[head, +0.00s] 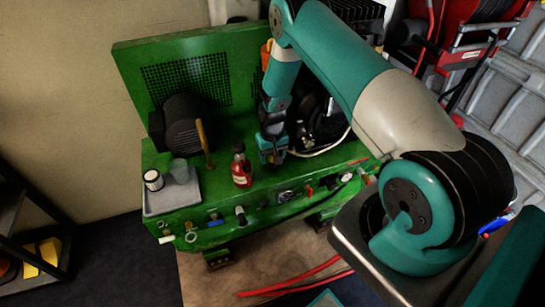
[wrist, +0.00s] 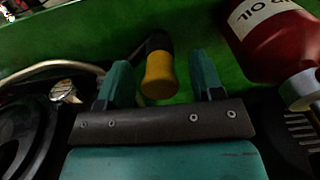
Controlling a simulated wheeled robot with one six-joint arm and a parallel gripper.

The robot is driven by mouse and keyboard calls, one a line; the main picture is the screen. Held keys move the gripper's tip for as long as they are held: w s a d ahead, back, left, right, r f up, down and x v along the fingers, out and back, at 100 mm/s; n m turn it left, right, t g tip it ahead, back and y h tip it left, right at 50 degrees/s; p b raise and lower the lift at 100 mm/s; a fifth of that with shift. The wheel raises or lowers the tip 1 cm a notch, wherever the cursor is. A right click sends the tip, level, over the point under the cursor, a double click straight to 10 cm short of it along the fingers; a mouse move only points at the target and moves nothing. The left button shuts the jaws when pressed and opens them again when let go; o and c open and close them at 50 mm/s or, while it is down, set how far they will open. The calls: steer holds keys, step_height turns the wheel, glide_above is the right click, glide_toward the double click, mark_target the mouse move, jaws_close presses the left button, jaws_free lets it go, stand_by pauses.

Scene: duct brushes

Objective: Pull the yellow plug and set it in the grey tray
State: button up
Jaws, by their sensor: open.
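The yellow plug (wrist: 159,76) shows in the wrist view, joined to a dark stem at its far end. It lies between the two teal fingers of my gripper (wrist: 161,84), with a visible gap on each side. In the head view my gripper (head: 272,152) points down over the green bench, right of a red bottle; the plug cannot be made out there. My gripper is open and empty. The grey tray (head: 158,207) is on the left end of the green bench in the head view, left of my gripper.
The red oil bottle (head: 241,172) stands close beside my gripper; it also fills the right of the wrist view (wrist: 270,42). An upright yellowish handle (head: 204,140) stands between tray and bottle.

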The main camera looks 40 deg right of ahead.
stand_by(0.9)
jaws_close()
steer(key=shift+r, duration=0.2)
steer(key=shift+r+p, duration=1.65)
steer(key=shift+r, duration=1.2)
